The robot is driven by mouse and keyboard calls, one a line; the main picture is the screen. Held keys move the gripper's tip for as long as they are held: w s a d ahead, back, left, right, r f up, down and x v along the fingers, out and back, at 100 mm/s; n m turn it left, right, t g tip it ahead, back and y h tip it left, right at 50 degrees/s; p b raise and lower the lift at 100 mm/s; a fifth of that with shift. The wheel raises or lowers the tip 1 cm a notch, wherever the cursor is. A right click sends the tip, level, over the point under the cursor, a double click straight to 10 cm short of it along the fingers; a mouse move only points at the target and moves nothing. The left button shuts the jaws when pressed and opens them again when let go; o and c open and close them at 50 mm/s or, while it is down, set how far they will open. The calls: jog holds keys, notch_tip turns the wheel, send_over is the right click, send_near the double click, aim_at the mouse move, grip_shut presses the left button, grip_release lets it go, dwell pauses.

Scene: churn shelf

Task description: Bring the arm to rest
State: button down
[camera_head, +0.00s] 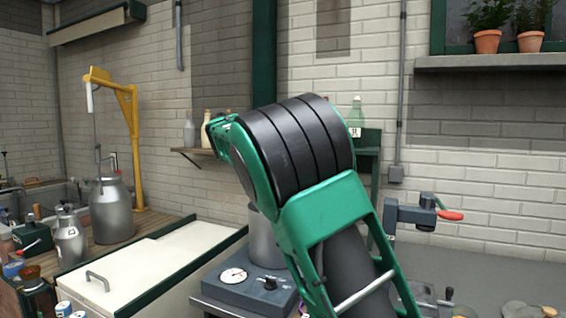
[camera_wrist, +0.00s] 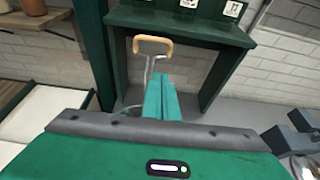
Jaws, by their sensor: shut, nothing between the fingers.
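My arm, green and black, rises through the middle of the head view and bends left. The gripper itself cannot be made out clearly there. In the wrist view my gripper (camera_wrist: 160,95) shows as two green fingers lying side by side, shut and empty. It points toward a dark green shelf frame (camera_wrist: 225,35). A tan curved handle (camera_wrist: 152,44) on a metal rod shows just beyond the fingertips. I cannot tell whether the fingers touch it.
A scale (camera_head: 250,285) with a metal pot (camera_head: 265,240) stands beside my arm. A white-lidded chest (camera_head: 150,265), a large milk can (camera_head: 111,210) and a yellow hoist (camera_head: 130,120) are at left. A clamp with a red handle (camera_head: 450,215) is at right.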

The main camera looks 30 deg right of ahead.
jog(key=shift+s+a+r, duration=0.15)
jog(key=shift+s+a, duration=0.2)
jog(key=shift+a, duration=0.05)
jog(key=s+d+f+m+g+y, duration=0.3)
jog(key=s+d+f+m, duration=0.35)
jog(key=s+f, duration=0.25)
jog(key=s+d+f+m+g+y, duration=0.2)
jog(key=s+d+f+m, duration=0.3)
jog(key=s+f+m, duration=0.35)
jog(key=s+a+f+m+g+y, duration=0.1)
jog(key=s+a+f+m, duration=0.3)
jog(key=s, duration=0.7)
jog(key=s+a+f+m+g+y, duration=0.1)
jog(key=s+a+f+m+y, duration=0.2)
jog(key=s, duration=0.9)
jog(key=s+a+f+m+g+y, duration=0.2)
jog(key=s+a+f+m, duration=0.5)
jog(key=s+m, duration=0.3)
jog(key=shift+s+a+f, duration=0.2)
jog(key=shift+s+f, duration=0.35)
jog(key=shift+s, duration=0.7)
jog(key=shift+w+f, duration=0.25)
jog(key=shift+w, duration=0.35)
